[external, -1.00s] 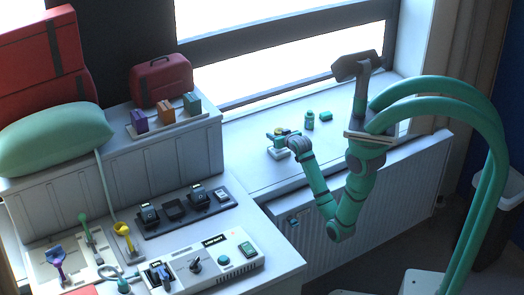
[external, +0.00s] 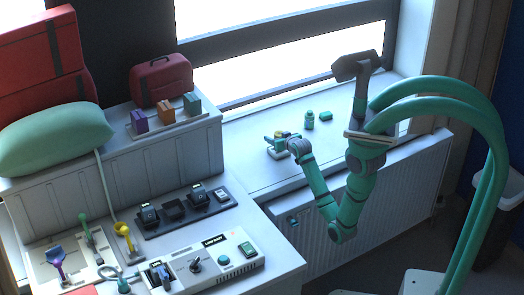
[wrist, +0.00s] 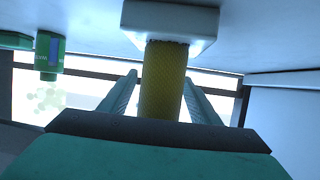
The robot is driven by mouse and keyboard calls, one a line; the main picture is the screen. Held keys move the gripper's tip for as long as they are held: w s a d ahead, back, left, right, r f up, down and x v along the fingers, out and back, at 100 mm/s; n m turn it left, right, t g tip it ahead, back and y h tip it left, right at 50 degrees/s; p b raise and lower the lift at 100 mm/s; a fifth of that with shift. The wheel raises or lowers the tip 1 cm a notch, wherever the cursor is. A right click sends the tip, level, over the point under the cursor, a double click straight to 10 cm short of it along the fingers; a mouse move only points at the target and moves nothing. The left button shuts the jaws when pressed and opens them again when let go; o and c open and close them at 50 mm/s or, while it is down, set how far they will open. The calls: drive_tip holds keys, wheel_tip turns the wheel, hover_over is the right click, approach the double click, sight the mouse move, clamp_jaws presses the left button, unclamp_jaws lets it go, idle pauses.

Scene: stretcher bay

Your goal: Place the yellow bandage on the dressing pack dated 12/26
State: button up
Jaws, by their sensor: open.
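The yellow bandage (wrist: 163,85) is a textured roll on a small white block (wrist: 168,22), which shows at the top of the wrist view. The block (external: 278,154) is on the white windowsill in the external view, where my arm's end mostly hides the bandage. My gripper (wrist: 158,80) is open, one finger on each side of the bandage with visible gaps. In the external view my gripper (external: 281,139) is low over the sill at the block. No 12/26 date is legible, so I cannot tell which thing is that dressing pack.
A green bottle (external: 309,121) and a green box (external: 326,116) stand beyond my gripper on the sill. Purple (external: 138,122), orange (external: 166,113) and teal (external: 192,104) packs stand on the ledge at left. A dark tray (external: 160,228) and a white console (external: 212,264) occupy the lower counter.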

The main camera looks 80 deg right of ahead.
drive_tip(key=v, duration=1.2)
drive_tip(key=shift+w, duration=0.15)
